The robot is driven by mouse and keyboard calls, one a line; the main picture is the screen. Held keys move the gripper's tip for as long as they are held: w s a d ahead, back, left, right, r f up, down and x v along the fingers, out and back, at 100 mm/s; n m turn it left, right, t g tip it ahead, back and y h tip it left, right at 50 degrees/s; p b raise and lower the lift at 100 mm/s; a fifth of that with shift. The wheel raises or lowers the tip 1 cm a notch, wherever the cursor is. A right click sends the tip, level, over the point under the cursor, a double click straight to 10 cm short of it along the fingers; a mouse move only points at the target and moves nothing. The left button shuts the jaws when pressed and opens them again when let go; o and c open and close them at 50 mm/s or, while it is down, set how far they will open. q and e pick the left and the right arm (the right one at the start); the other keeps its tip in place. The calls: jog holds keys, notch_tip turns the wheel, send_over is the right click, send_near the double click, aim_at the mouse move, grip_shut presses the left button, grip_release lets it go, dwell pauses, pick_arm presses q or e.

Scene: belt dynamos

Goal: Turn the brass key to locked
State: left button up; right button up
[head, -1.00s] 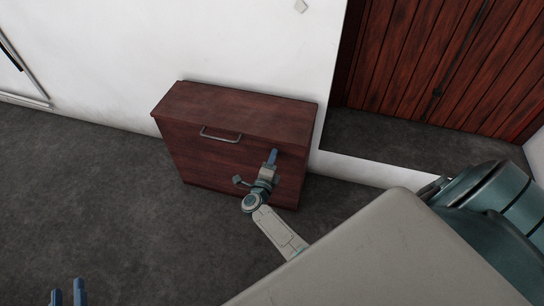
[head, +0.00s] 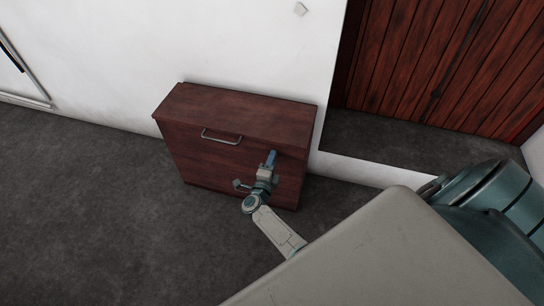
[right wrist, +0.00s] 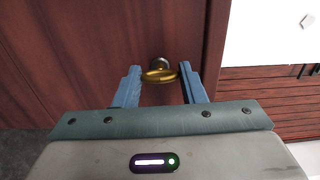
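The brass key (right wrist: 158,77) shows in the right wrist view, its bow lying roughly crosswise in front of a round metal lock on the cabinet's wood face. The cabinet (head: 222,160) is a dark red-brown wooden box in the head view. My right gripper (head: 271,158) is at the right part of its front. In the right wrist view my right gripper (right wrist: 158,72) is open, with a blue finger on each side of the key and small gaps showing. The key is hidden or too small to tell in the head view. My left gripper is out of view.
A metal bar handle (head: 222,137) sits on the upper front of the cabinet. The cabinet stands against a white wall (head: 240,45). Wooden doors (head: 430,60) are in a recess at the right. The grey floor (head: 90,200) at the left is clear.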

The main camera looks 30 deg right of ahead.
jog(key=o, duration=0.4)
jog(key=shift+s+a, duration=0.1)
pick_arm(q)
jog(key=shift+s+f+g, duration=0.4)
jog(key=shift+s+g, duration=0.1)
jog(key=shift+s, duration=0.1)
pick_arm(e)
jog(key=v, duration=1)
jog(key=shift+s+a, duration=0.2)
jog(key=shift+s, duration=0.05)
